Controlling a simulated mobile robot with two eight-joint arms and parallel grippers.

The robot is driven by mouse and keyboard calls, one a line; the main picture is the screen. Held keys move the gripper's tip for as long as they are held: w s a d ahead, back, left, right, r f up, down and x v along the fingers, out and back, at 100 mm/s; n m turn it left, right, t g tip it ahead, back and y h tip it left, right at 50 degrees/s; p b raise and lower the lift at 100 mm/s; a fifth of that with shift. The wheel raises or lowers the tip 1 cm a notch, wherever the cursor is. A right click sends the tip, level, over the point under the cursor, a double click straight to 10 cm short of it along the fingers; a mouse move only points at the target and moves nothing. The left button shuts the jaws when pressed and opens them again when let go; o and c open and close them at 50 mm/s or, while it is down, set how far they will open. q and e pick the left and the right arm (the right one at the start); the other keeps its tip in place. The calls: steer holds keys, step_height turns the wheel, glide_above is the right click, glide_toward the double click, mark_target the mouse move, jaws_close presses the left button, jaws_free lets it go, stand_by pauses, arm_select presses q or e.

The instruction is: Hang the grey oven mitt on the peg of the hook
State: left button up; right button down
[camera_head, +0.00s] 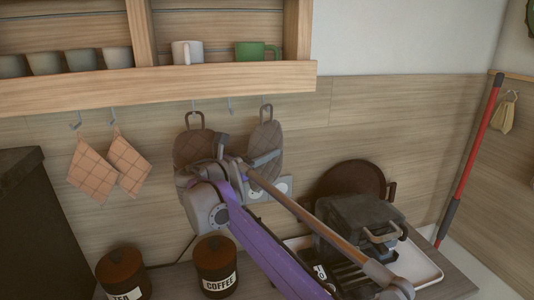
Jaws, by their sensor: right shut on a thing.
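Two quilted oven mitts show side by side on the wall under the shelf. The grey oven mitt (265,137) is the right one, with its dark loop close to a hook (265,102); I cannot tell whether the loop is around the peg. The other mitt (190,149) is browner, its loop up under another hook (194,105). My right gripper (244,156) comes from the lower right and is shut at the grey mitt, with one finger in front of its lower part. My left gripper is not in view.
Two checked pot holders (92,171) hang at left. Cups stand on the shelf (150,88) above. Below are a coffee canister (216,262), a tea canister (122,272), a round brown board (350,178) and a dark appliance (358,222).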

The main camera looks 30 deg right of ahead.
steer(key=c, duration=0.6)
jaws_free()
steer(key=shift+c, duration=0.2)
